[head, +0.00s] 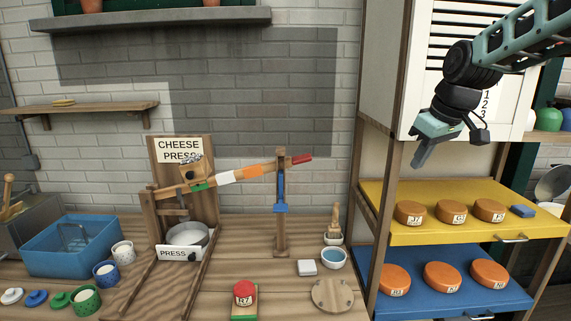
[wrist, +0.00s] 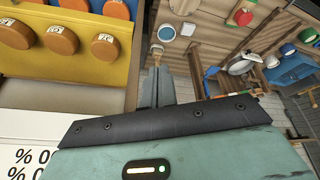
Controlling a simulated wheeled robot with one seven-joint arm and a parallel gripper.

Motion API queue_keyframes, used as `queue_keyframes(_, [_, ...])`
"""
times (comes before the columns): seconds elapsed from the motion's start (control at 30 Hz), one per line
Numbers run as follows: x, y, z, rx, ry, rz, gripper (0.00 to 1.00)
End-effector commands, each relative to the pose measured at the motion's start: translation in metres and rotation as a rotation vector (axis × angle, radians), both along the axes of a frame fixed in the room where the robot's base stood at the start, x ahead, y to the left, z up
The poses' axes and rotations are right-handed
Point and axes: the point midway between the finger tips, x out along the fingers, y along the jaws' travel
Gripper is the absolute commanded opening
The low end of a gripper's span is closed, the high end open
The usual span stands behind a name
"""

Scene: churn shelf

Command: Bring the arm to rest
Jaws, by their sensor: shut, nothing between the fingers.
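My gripper (head: 421,153) is raised at the upper right in the head view, in front of the white cabinet and above the yellow shelf. Its fingers point down and slightly left, and they are shut with nothing between them. In the wrist view the shut fingers (wrist: 157,86) show at the middle, with the workbench beyond and below them. My gripper touches nothing that I can see.
The yellow shelf (head: 470,233) and blue shelf (head: 450,304) hold orange cheese wheels. The wooden cheese press (head: 149,225) with its long lever stands on the bench. A blue tub (head: 45,262) is at left.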

Motion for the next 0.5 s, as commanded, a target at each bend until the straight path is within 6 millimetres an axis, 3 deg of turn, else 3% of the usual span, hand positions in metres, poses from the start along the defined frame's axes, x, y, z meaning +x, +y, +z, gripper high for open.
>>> queue_keyframes(0.03, [-0.02,0.032,-0.017,0.009,0.028,0.031,0.0])
queue_keyframes(0.2, [-0.099,0.115,-0.066,0.024,0.127,0.096,0.0])
queue_keyframes(0.33, [-0.174,0.158,-0.105,0.008,0.204,0.142,0.0])
queue_keyframes(0.5, [-0.272,0.18,-0.153,-0.042,0.288,0.19,0.0])
